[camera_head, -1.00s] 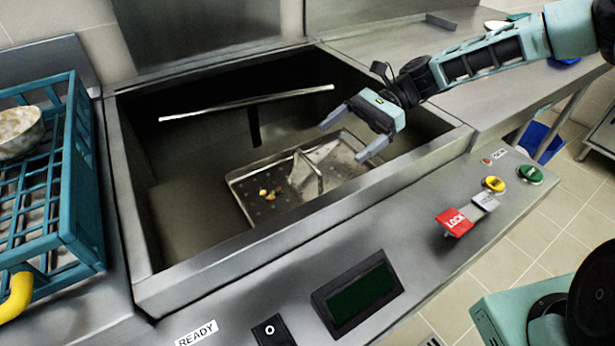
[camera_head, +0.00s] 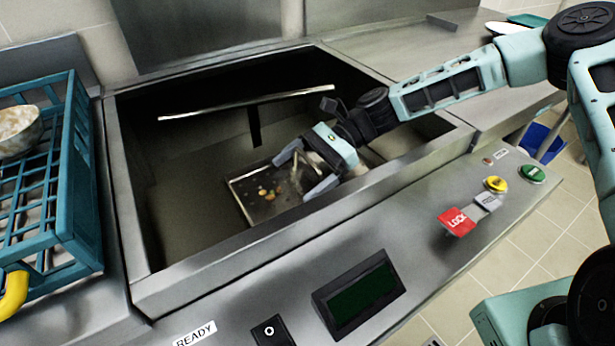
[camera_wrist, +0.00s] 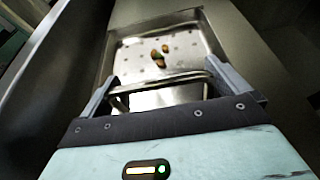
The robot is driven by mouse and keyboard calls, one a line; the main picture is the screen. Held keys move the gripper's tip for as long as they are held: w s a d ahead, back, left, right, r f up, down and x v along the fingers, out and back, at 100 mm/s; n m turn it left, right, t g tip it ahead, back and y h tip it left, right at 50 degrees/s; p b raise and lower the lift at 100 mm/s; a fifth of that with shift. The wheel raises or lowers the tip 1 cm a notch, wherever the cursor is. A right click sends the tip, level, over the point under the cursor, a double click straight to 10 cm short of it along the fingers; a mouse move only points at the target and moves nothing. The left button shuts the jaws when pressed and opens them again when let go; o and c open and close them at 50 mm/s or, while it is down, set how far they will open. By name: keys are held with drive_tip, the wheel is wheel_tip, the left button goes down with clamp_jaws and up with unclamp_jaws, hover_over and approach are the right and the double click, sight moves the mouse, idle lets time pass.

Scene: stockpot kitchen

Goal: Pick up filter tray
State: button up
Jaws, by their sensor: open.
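The filter tray (camera_head: 248,198) is a shallow metal tray with holes, lying low inside the sink-like basin. Several food scraps (camera_head: 266,194) lie on it. A raised handle (camera_wrist: 160,80) crosses the tray; in the wrist view it lies between my fingers. My gripper (camera_head: 297,177) is open, reaching down into the basin over the right part of the tray. In the head view my gripper hides that part and much of the handle. I cannot tell whether the fingers touch the handle.
The basin's front rim (camera_head: 290,228) runs close below my gripper. A metal bar (camera_head: 245,103) crosses the basin behind it. A teal rack (camera_head: 62,190) with a bowl (camera_head: 18,132) stands at left. A red LOCK tag (camera_head: 456,221) and buttons are on the front panel.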

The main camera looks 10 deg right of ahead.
drive_tip(key=c, duration=0.8)
drive_tip(key=shift+r, duration=0.15)
